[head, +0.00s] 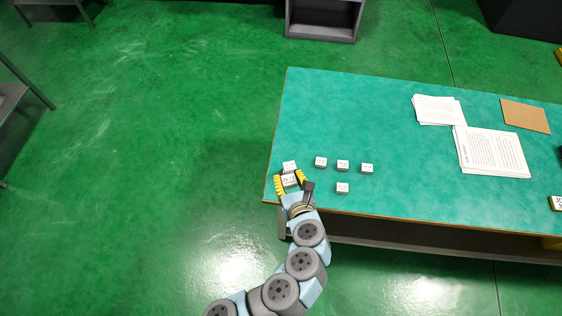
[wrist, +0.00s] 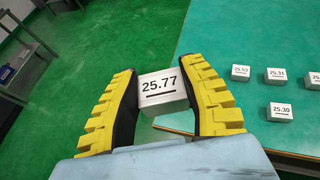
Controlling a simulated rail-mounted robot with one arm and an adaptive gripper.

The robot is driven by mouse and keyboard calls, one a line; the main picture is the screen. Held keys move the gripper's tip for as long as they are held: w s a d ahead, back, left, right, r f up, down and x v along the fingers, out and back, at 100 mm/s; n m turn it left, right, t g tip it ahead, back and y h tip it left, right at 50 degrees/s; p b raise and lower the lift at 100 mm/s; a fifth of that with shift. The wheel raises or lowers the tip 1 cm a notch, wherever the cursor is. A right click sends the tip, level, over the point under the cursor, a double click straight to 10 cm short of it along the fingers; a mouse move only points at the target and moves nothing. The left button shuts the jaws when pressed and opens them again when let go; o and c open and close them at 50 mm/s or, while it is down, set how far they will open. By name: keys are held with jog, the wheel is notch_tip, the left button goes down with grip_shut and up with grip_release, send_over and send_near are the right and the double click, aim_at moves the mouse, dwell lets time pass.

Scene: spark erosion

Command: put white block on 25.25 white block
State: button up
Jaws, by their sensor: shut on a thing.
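My gripper (wrist: 160,75) is shut on a white block marked 25.77 (wrist: 161,87), with a yellow-and-black finger on each side. In the head view my gripper (head: 289,180) is over the table's near left corner. Another white block (head: 289,166) shows just beyond the held one; its label is too small to read, and I cannot tell whether the two touch. It is not visible in the wrist view. I cannot make out a block marked 25.25.
Several other white blocks sit to the right, including one marked 25.31 (wrist: 276,75) and one marked 25.30 (wrist: 280,111). Paper stacks (head: 492,152) and a brown sheet (head: 525,116) lie farther right on the green table (head: 340,110). The table's left edge is close.

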jog(key=w+f, duration=0.4)
jog(key=w, duration=0.4)
send_over(289, 165)
jog(key=f, duration=0.4)
jog(key=shift+s+f+b, duration=0.2)
jog(key=shift+s+b, duration=0.05)
jog(key=shift+b, duration=0.1)
jog(key=shift+w+f, duration=0.2)
jog(key=shift+f, duration=0.1)
jog(key=shift+w+d+f, duration=0.1)
jog(key=shift+w+f, duration=0.05)
jog(key=shift+f, duration=1.5)
jog(key=shift+f+b, duration=0.2)
jog(key=shift+b, duration=0.15)
jog(key=o, duration=1.2)
jog(key=shift+c, duration=0.2)
